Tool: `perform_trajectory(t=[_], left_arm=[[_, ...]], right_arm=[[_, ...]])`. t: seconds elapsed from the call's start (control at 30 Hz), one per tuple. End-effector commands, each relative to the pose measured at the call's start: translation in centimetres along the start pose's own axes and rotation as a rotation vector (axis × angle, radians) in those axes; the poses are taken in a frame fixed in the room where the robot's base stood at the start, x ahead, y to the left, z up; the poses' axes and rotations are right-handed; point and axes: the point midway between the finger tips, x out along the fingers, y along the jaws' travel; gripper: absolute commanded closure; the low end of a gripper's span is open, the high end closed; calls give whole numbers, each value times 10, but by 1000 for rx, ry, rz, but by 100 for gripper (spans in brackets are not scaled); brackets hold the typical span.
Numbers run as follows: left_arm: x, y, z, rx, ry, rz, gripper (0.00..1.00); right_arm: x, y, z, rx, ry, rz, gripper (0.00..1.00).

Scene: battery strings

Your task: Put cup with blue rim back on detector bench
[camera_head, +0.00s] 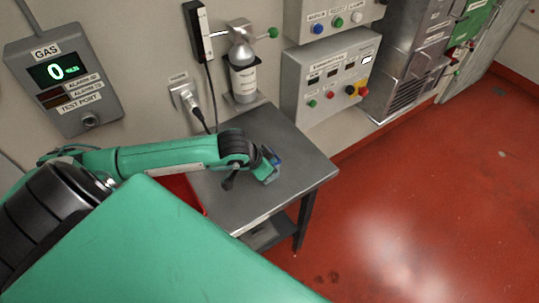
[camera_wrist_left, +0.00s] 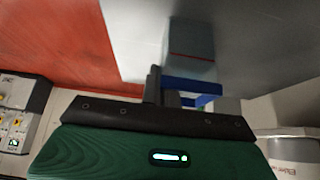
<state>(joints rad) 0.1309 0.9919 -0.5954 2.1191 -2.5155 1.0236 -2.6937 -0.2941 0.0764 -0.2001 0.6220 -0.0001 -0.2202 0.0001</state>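The cup with the blue rim is a pale grey-blue cup (camera_wrist_left: 192,42) with a thin red line, in the left wrist view. Its blue rim (camera_wrist_left: 205,87) faces the camera. In the head view the cup (camera_head: 272,173) is small and partly hidden at my left gripper (camera_head: 265,166), over the detector bench (camera_head: 235,200). My left gripper (camera_wrist_left: 163,92) has its dark fingers close together at the rim's edge and looks shut on the cup wall. I cannot tell whether the cup's base touches the bench. My right gripper is out of view.
A bottle (camera_head: 243,78) is on the wall behind the bench, beside a plugged socket (camera_head: 184,95). A control panel (camera_head: 330,80) hangs behind right. The bench's front and right parts are bare. Red floor (camera_head: 410,200) lies open to the right.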

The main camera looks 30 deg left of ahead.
Motion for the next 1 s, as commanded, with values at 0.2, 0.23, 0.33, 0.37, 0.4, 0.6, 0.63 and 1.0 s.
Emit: perform_trajectory(t=[0.2, 0.23, 0.33, 0.37, 0.4, 0.6, 0.63, 1.0], left_arm=[[3, 0, 2, 1, 0, 0, 100], [4, 0, 2, 1, 0, 0, 100], [2, 0, 2, 0, -1, 0, 80], [2, 0, 2, 0, -1, 0, 76], [2, 0, 2, 0, -1, 0, 76], [2, 0, 2, 0, 0, 1, 76], [2, 0, 1, 0, -1, 1, 76], [-29, -1, 2, 5, 0, -2, 76]], right_arm=[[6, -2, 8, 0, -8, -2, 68], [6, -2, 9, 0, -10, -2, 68], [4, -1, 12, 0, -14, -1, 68], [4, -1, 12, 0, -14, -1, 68], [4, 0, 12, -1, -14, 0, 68], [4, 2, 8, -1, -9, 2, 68], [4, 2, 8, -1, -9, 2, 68], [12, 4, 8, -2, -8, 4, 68]])
